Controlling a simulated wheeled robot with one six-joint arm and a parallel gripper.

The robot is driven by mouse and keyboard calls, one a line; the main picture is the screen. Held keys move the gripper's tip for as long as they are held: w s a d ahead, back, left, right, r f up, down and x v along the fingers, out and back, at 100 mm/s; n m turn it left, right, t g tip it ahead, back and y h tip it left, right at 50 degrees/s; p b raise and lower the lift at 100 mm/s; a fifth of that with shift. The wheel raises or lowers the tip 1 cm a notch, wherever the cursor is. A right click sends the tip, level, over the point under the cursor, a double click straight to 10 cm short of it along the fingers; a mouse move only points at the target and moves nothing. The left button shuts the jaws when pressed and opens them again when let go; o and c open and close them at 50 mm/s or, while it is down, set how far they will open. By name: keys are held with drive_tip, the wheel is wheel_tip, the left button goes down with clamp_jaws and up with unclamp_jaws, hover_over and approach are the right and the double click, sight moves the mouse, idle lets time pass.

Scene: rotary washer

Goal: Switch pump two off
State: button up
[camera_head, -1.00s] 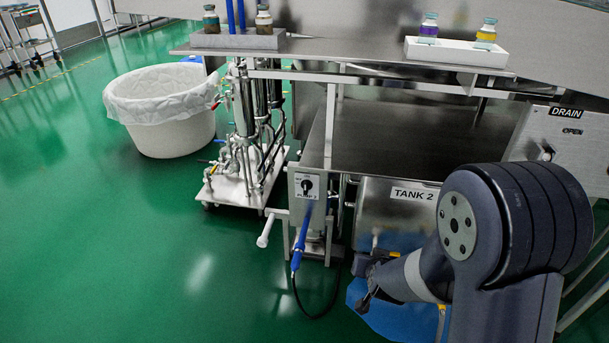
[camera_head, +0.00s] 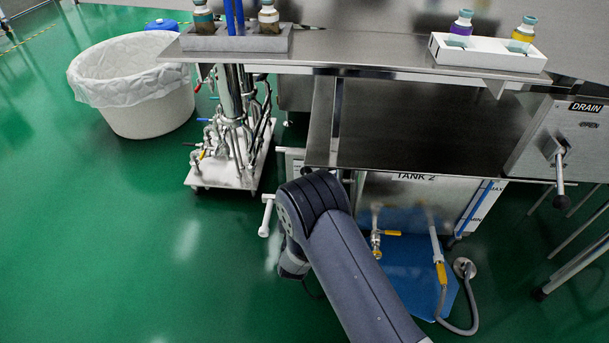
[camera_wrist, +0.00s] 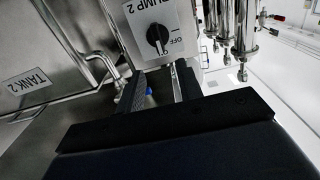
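In the wrist view, the pump two switch is a black rotary knob (camera_wrist: 157,36) on a white plate marked "PUMP 2" (camera_wrist: 172,14), with "OFF" printed beside it. The knob has a light pointer mark; its exact setting is hard to tell. My gripper (camera_wrist: 160,69) is open, its two fingers apart below the knob in the picture, pointing towards the plate. No contact with the knob shows. Something blue shows between the fingers, further off. In the head view, my arm hides the gripper, the knob and most of the pump panel.
The tank marked "TANK 2" (camera_head: 385,190) stands right of my arm, with valves and a grey hose (camera_head: 468,300) below. A steel shelf (camera_head: 420,125) overhangs the panel. A pipe trolley (camera_head: 228,175) and a lined white bin (camera_head: 135,85) stand left. Green floor there is clear.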

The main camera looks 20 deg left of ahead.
drive_tip(key=b+x, duration=0.2)
drive_tip(key=x, duration=0.7)
drive_tip(key=shift+w, duration=0.2)
clamp_jaws()
